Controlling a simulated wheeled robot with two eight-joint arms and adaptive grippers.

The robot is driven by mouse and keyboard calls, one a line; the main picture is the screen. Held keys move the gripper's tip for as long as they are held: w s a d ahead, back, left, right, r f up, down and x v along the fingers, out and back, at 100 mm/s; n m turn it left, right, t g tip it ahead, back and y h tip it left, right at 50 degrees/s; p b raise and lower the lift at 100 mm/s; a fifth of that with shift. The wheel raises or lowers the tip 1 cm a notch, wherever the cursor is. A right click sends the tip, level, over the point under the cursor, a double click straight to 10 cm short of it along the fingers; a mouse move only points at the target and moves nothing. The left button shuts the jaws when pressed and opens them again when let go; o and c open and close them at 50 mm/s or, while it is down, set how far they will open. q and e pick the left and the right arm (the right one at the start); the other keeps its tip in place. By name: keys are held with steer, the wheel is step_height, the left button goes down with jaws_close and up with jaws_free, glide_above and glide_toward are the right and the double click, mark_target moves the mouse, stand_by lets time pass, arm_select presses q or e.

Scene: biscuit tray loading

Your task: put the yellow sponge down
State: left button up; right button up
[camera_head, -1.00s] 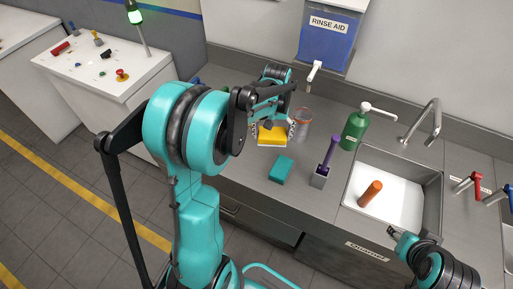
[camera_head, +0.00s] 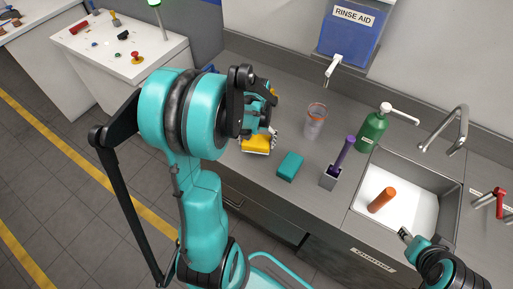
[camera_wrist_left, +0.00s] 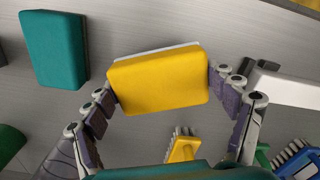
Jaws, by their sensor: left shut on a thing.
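A yellow sponge (camera_head: 256,147) with a white layer along one edge is held in my left gripper (camera_head: 262,136). In the left wrist view the sponge (camera_wrist_left: 158,82) sits between the two fingers, which press its left and right ends. The grey counter shows below it; I cannot tell whether the sponge touches the counter. My right gripper (camera_head: 406,236) is at the lower right near the sink, partly in view; its jaws are too small to read.
A teal sponge (camera_head: 290,166) lies close by, also in the wrist view (camera_wrist_left: 53,48). A clear cup (camera_head: 314,124), a holder with a purple-handled tool (camera_head: 330,178), a green bottle (camera_head: 371,131) and the sink stand rightward. A yellow brush (camera_wrist_left: 183,148) shows near the gripper.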

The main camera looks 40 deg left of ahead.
mark_target(256, 147)
arm_select(q)
step_height(256, 147, down, 4)
steer(key=shift+w+r+b, duration=0.1)
steer(key=shift+b, duration=0.5)
steer(key=o, duration=1.2)
